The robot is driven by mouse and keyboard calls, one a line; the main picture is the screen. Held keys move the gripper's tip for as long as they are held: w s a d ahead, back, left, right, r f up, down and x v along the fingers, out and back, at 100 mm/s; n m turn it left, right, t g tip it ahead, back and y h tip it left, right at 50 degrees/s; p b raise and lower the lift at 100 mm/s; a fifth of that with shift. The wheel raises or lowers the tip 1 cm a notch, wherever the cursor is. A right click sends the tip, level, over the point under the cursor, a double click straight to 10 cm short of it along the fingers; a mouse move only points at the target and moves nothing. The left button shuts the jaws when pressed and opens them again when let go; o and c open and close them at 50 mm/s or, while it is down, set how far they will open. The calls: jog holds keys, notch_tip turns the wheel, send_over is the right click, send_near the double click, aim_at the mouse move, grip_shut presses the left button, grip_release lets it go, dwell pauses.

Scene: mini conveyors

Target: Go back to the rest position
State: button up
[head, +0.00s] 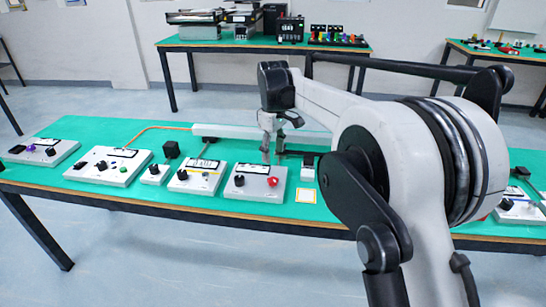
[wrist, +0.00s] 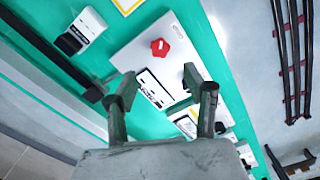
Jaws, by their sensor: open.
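My gripper (head: 272,152) hangs above the back edge of a grey control box (head: 255,192) with a red knob (head: 273,181) and a black knob. In the wrist view my gripper (wrist: 158,90) has its two fingers apart, with nothing held between them. The same box also shows in the wrist view (wrist: 135,48), beyond the fingers, with its red knob (wrist: 160,47) clear of them. The black knob appears beside the right finger, and I cannot tell how close they are.
More control boxes (head: 108,172) stand along the green table (head: 110,130) to the left. A long pale bar (head: 240,130) lies behind the boxes. A small white box (head: 308,173) stands to the right of my gripper.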

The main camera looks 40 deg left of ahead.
dwell(0.5)
jog(key=w+d+r+m+t+y, duration=0.1)
jog(key=w+d+r+m, duration=0.1)
jog(key=d+r, duration=0.5)
jog(key=w+d+r+m, duration=0.2)
jog(key=w+d+r, duration=0.1)
jog(key=d, duration=0.8)
jog(key=s+d+r+m+t, duration=0.1)
jog(key=s+d+r+m, duration=0.15)
jog(key=d, duration=0.75)
jog(key=s+d+r+m+t, duration=0.1)
jog(key=d+r+m, duration=0.15)
jog(key=d, duration=0.65)
jog(key=s+d+m+t, duration=0.15)
jog(key=s+d, duration=0.25)
jog(key=d, duration=0.4)
jog(key=s+d+m, duration=0.3)
jog(key=s+d, duration=0.2)
jog(key=d, duration=0.3)
jog(key=s+d+f+m+t+h, duration=0.1)
jog(key=s+d+f+m, duration=0.4)
jog(key=s+d, duration=0.7)
notch_tip(320, 180, down, 2)
jog(key=shift+s+f+t+p, duration=0.15)
jog(key=shift+s+t+p, duration=0.25)
jog(key=shift+t, duration=0.45)
